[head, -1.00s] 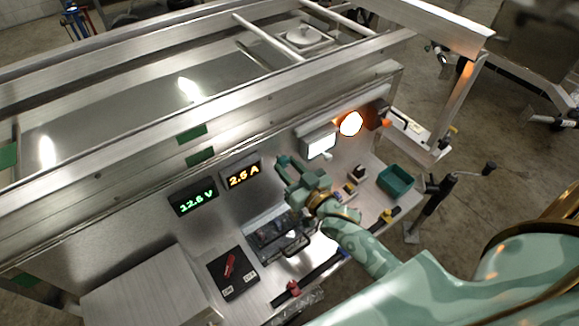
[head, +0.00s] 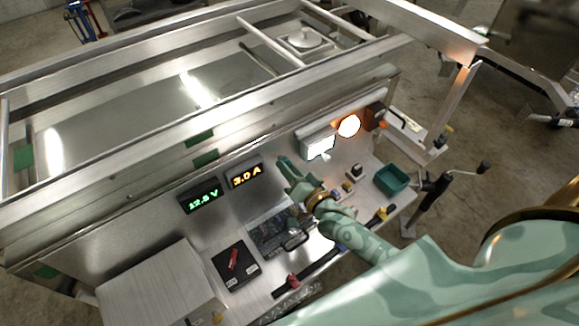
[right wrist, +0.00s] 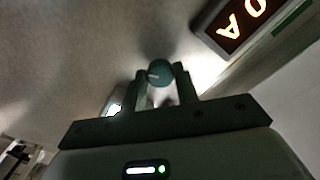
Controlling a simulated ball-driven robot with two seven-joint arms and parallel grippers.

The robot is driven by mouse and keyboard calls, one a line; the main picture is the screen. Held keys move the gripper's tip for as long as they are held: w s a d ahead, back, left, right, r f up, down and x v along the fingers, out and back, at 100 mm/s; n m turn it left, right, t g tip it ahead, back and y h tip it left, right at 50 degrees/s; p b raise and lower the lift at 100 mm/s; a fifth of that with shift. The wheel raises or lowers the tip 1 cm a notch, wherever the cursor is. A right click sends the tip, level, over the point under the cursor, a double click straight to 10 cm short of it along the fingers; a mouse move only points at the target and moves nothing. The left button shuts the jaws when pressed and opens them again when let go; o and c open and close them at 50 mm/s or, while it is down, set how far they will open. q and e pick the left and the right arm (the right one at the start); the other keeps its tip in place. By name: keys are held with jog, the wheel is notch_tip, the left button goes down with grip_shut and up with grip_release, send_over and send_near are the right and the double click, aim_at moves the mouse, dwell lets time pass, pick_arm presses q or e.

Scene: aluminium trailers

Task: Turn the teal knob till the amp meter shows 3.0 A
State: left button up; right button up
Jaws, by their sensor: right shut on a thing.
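The teal knob (right wrist: 160,73) shows in the right wrist view, round, with a pale pointer mark on its face. My right gripper (right wrist: 161,82) has its two fingers on either side of the knob and is shut on it. In the head view my right gripper (head: 285,172) reaches the upright panel and hides the knob. The amp meter (head: 245,175) reads 3.0 A in orange digits; part of it shows in the right wrist view (right wrist: 240,20). My left gripper is not in view.
A voltmeter (head: 201,201) with green digits, apparently 12.5 V, is left of the amp meter. A black box with a red switch (head: 233,261), a teal bin (head: 392,179) and a lit round lamp (head: 349,126) stand around the work area. A metal box (head: 160,285) fills the front left.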

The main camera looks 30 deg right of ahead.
jog(key=shift+m, duration=0.3)
jog(key=o, duration=1)
jog(key=s, duration=0.5)
jog(key=s+d, duration=0.1)
jog(key=s, duration=0.4)
jog(key=s+d+p, duration=0.1)
jog(key=s, duration=0.5)
jog(key=shift+s+d, duration=0.1)
jog(key=shift+d, duration=0.05)
jog(key=shift+f, duration=0.1)
